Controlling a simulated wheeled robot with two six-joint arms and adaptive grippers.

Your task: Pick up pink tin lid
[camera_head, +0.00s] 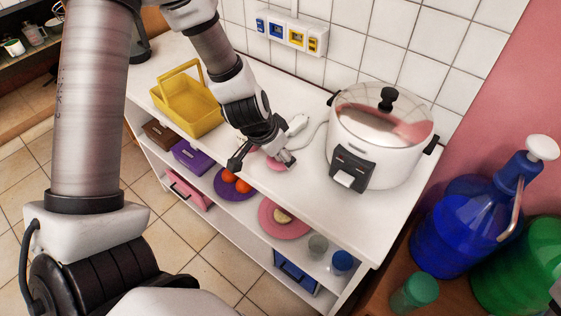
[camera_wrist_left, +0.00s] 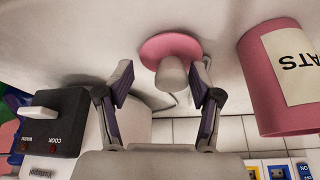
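The pink tin lid (camera_wrist_left: 153,46) is a round pink disc with a pale grey knob (camera_wrist_left: 172,74), lying on the white counter top. In the head view the lid (camera_head: 275,164) shows partly beneath my left gripper (camera_head: 263,162). My left gripper (camera_wrist_left: 163,76) is open, with one finger on each side of the knob and visible space between. I cannot tell whether either finger touches the lid. The pink tin (camera_wrist_left: 275,80) with a white label stands close by at the right of the wrist view; my arm mostly hides it in the head view. My right gripper is not in view.
A white rice cooker (camera_head: 376,140) stands right of my left gripper, and a yellow basket (camera_head: 187,102) stands left. A tiled wall with a socket panel (camera_head: 291,33) is behind. Shelves below hold plates and boxes. Blue (camera_head: 462,228) and green bottles stand at the right.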

